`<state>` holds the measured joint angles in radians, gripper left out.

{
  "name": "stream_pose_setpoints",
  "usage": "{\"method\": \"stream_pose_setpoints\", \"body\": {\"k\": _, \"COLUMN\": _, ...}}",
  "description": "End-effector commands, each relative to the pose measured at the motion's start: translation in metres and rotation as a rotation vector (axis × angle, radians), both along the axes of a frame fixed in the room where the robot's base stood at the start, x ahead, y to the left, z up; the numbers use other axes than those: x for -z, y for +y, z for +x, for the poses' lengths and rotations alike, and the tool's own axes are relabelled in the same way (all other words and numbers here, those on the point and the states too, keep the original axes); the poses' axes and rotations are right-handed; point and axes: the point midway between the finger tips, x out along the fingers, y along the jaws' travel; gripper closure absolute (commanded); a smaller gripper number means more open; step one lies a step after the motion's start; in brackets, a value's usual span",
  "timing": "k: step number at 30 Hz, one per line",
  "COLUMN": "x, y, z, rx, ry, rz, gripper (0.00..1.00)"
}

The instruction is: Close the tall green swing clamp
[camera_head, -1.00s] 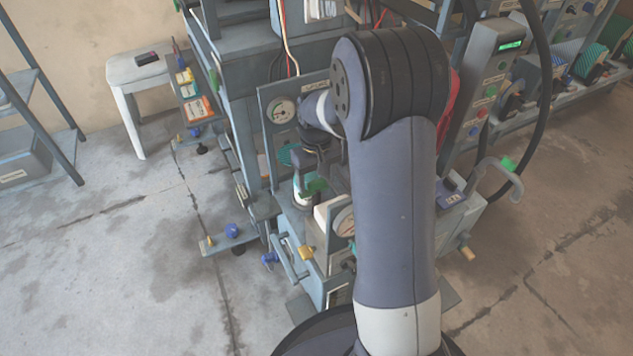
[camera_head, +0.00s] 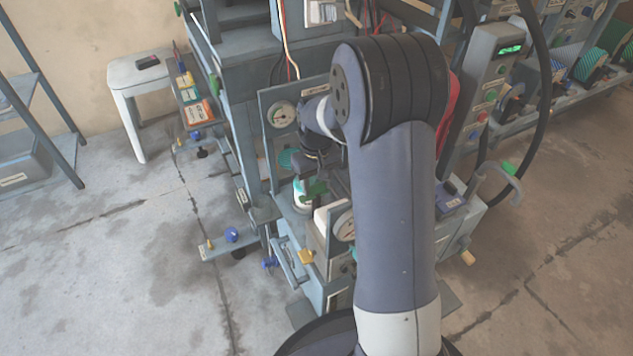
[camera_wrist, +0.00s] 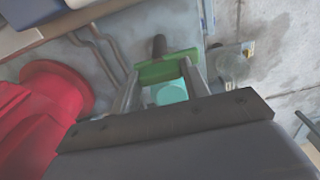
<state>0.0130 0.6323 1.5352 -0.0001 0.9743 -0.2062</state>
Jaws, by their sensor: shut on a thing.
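The green swing clamp (camera_wrist: 166,70) shows in the wrist view as a green bar between my fingertips, with a dark rod end beyond it. My gripper (camera_wrist: 161,76) is shut on this green part. A teal round piece (camera_wrist: 171,92) shows between the fingers, nearer the palm. In the head view the green part (camera_head: 315,189) is small and sits low on the press front, beside my gripper (camera_head: 305,185). My arm hides much of the press, and the clamp's base and its angle are not clear.
A large red flanged part (camera_wrist: 50,95) lies close left of my gripper in the wrist view.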

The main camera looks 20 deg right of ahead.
Motion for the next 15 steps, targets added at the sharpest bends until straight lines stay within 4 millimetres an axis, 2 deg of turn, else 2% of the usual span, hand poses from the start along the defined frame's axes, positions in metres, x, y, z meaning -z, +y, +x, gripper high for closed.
{"method": "stream_pose_setpoints", "body": {"k": 8, "x": -0.0027, "y": 0.0000, "z": 0.0000, "rx": 0.079, "ry": 0.000, "rz": 0.000, "gripper": 0.79}}
{"method": "stream_pose_setpoints", "body": {"k": 15, "x": -0.0042, "y": 0.0000, "z": -0.0003, "rx": 0.258, "ry": 0.001, "rz": 0.000, "gripper": 0.79}}
